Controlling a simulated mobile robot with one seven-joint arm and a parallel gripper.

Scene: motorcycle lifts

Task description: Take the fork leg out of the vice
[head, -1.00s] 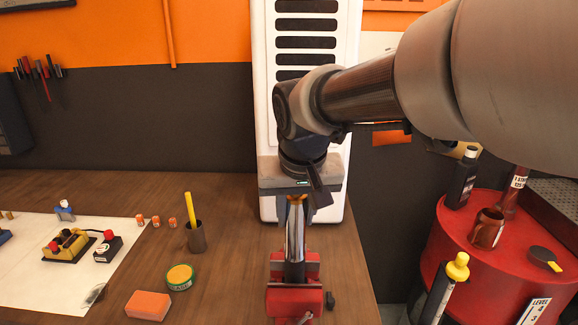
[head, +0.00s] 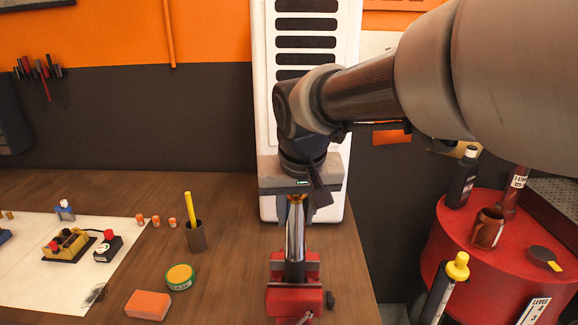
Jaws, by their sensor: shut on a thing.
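The fork leg (head: 295,236) is a shiny upright tube with a dark lower part. It stands in the red vice (head: 294,300) at the right end of the wooden bench. My gripper (head: 297,198) is above it, pointing down, and is shut on the top of the fork leg. The fingers are small and partly hidden by the gripper body. The lower end of the leg is hidden between the vice jaws, so I cannot tell how tightly they hold it.
On the bench (head: 232,270) to the left are an orange sponge (head: 148,305), a green-yellow tin (head: 180,277) and a dark cup (head: 196,238) with a yellow stick. A white panel (head: 264,120) stands close behind. A red drum (head: 480,262) with bottles and a mug is to the right.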

